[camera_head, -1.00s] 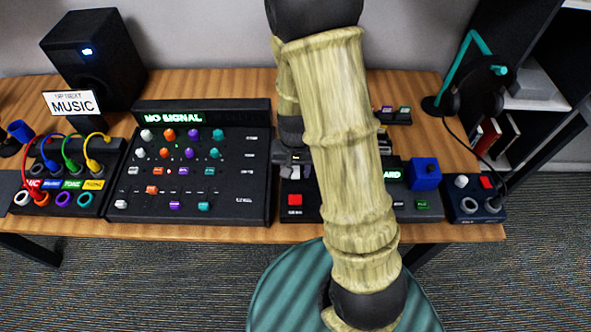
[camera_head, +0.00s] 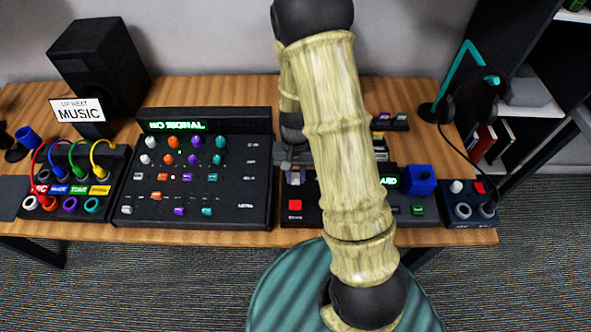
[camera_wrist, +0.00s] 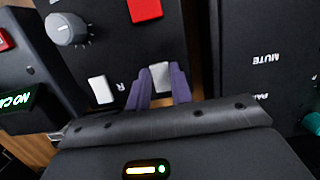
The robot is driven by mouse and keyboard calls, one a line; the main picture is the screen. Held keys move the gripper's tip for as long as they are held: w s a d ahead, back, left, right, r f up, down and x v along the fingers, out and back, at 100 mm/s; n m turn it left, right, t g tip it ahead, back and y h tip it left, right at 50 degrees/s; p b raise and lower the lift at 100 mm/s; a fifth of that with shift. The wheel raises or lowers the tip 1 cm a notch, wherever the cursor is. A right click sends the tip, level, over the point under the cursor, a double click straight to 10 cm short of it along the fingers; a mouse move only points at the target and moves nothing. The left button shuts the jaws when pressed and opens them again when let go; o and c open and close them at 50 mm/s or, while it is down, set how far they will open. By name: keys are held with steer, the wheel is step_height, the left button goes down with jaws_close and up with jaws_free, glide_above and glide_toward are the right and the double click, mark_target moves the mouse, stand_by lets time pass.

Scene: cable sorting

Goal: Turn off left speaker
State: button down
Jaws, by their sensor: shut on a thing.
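The left speaker (camera_head: 97,70) is a black box at the back left of the desk; no light shows on its front. A black control box (camera_head: 300,213) with a red button (camera_head: 295,205) stands right of the mixer, partly hidden by my arm. In the wrist view my gripper (camera_wrist: 160,92) has its purple fingers shut on a white switch (camera_wrist: 160,74) on that box. A second white switch (camera_wrist: 101,89), beside an "R" label, stands apart from the fingers. In the head view the gripper (camera_head: 293,176) is small and partly hidden.
The mixer (camera_head: 130,213) reads "NO SIGNAL" and stands close left of the box. A patch box with coloured cables (camera_head: 40,170) is at the left. A blue cube (camera_head: 418,180) and a headphone stand (camera_head: 465,85) are on the right.

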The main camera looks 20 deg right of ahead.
steer(key=shift+w+r+g+p, duration=0.1)
steer(key=shift+w+g+p, duration=0.05)
steer(key=shift+g+p, duration=0.25)
steer(key=c, duration=1.2)
jaws_free()
steer(key=shift+c, duration=0.2)
steer(key=v, duration=1.7)
steer(key=shift+d+p, duration=0.3)
steer(key=shift+d, duration=0.05)
steer(key=shift+r, duration=0.15)
